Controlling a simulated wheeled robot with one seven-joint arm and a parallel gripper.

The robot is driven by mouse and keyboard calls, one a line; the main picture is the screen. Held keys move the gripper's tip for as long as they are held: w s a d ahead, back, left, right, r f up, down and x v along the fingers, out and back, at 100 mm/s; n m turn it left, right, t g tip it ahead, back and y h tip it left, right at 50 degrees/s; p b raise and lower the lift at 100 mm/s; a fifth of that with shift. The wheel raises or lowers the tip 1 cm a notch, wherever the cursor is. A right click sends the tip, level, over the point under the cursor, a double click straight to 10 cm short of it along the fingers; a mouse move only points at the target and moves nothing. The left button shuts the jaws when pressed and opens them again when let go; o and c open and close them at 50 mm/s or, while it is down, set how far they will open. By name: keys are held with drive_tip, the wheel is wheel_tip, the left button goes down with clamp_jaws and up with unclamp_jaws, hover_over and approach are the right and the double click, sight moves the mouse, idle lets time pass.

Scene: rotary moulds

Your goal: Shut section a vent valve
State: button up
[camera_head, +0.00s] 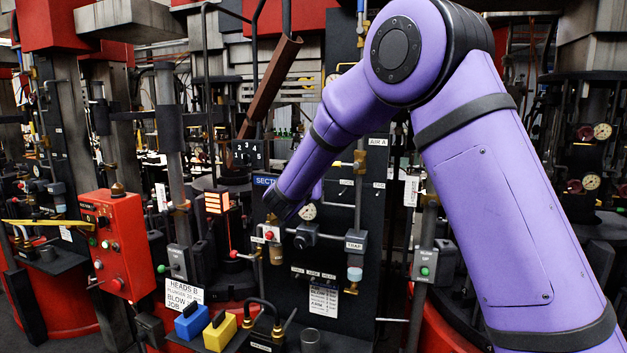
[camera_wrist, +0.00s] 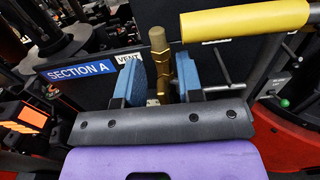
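The Section A sign (camera_wrist: 80,72) and a small VENT label (camera_wrist: 128,57) show in the wrist view. Just right of the label stands an upright brass valve fitting (camera_wrist: 159,52). My gripper (camera_wrist: 160,82) has its two blue finger pads apart, one on each side of this brass fitting; a narrow gap seems to show beside it. A thick yellow handle (camera_wrist: 245,20) crosses the upper right; I cannot tell whether it joins the fitting. In the head view the Section A sign (camera_head: 264,181) is partly covered by my purple arm, and my fingertips and the vent valve are hidden.
A black panel (camera_head: 375,215) carries other valves, a TRAP unit (camera_head: 355,243) and an AIR A label (camera_head: 377,142). A red control box (camera_head: 117,245) stands at left. Blue (camera_head: 191,322) and yellow (camera_head: 220,332) blocks sit low in front. Pipes and posts crowd the area.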

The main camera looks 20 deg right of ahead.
drive_tip(key=shift+w+d, duration=0.35)
clamp_jaws()
